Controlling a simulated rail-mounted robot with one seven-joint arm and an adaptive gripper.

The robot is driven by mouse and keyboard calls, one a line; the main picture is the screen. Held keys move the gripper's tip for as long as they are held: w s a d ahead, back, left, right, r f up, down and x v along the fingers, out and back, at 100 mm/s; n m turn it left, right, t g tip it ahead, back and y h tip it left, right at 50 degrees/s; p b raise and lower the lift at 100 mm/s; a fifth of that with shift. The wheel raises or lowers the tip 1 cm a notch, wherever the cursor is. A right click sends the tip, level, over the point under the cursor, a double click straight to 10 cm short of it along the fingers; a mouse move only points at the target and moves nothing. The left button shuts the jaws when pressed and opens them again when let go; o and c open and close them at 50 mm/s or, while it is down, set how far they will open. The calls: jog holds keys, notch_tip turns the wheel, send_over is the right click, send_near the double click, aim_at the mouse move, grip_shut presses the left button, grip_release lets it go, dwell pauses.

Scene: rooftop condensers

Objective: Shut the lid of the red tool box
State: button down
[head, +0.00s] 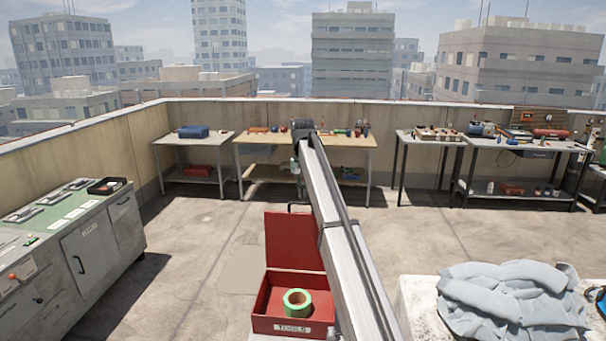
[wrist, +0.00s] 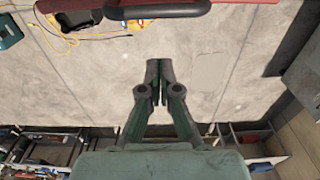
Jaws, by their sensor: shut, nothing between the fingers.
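The red tool box (head: 292,325), labelled "TOOLS", stands at the bottom centre of the head view. Its lid (head: 294,240) is open and stands roughly upright at the back. A green tape roll (head: 297,302) is inside the box. In the wrist view, a red edge with a dark handle (wrist: 158,11) crosses the top, apparently the outer side of the lid. My gripper (wrist: 160,68) is shut and empty, its fingertips together and apart from the handle in the picture.
A grey control cabinet (head: 90,235) stands at left. A pale surface with a crumpled grey cloth (head: 510,295) is at lower right. Workbenches (head: 305,143) line the far wall. The concrete floor between is mostly clear. Yellow cable (wrist: 90,33) lies at upper left in the wrist view.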

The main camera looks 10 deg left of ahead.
jog(key=s, duration=0.1)
jog(key=s+p, duration=0.2)
jog(key=shift+s+f, duration=0.25)
jog(key=shift+s, duration=0.1)
jog(key=shift+s, duration=0.1)
